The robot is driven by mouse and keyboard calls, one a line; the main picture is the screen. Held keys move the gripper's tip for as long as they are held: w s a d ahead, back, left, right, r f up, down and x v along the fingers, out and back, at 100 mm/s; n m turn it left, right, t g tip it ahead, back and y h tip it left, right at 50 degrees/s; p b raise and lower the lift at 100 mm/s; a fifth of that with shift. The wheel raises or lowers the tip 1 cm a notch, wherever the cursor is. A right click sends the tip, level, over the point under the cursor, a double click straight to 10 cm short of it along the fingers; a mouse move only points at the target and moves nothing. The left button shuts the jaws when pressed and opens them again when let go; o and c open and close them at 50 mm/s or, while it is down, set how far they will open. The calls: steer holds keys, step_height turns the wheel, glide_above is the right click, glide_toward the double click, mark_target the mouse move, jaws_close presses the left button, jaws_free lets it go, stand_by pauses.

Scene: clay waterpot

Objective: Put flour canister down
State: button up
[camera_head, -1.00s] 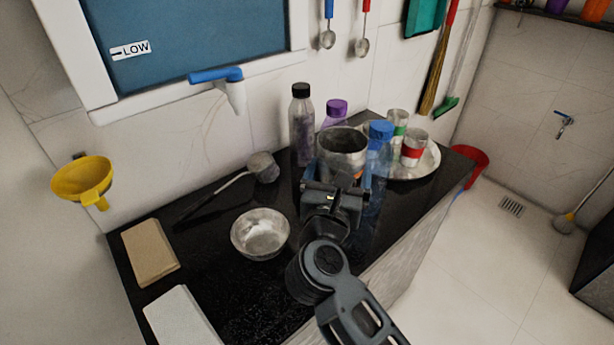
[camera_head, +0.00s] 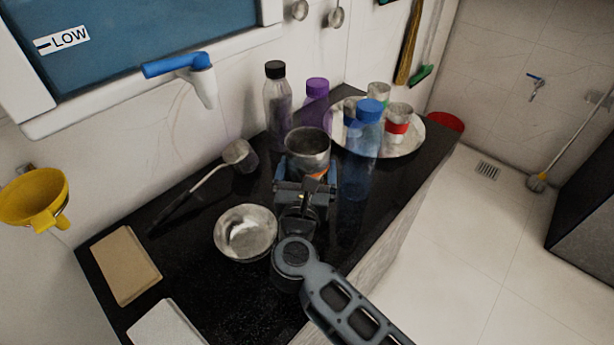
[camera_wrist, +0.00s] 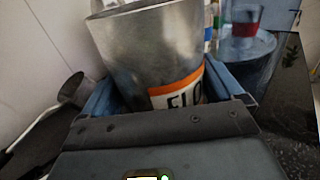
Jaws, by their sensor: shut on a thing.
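The flour canister (camera_head: 307,150) is a grey metal can with an open top. In the wrist view the canister (camera_wrist: 150,50) shows an orange-edged white label with the letters "FLO" and looks slightly tilted. My gripper (camera_head: 303,178) is shut on it, with a blue finger on each side. The canister is over the black counter (camera_head: 215,290), just behind the metal bowl. Its base is hidden by my gripper, so I cannot tell whether it touches the counter.
A blue bottle (camera_head: 362,150) stands close to the canister's right. A metal bowl (camera_head: 245,232) is at front left, and a ladle (camera_head: 240,155) lies behind it. Purple-capped (camera_head: 316,95) and black-capped (camera_head: 277,105) bottles stand behind. A round tray (camera_head: 408,143) holds cups at back right.

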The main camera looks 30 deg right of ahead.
steer(key=shift+f, duration=0.9)
steer(key=shift+f, duration=0.1)
steer(key=shift+f, duration=0.1)
steer(key=o, duration=1.2)
steer(key=shift+r, duration=0.2)
steer(key=b+v, duration=0.2)
steer(key=v, duration=1)
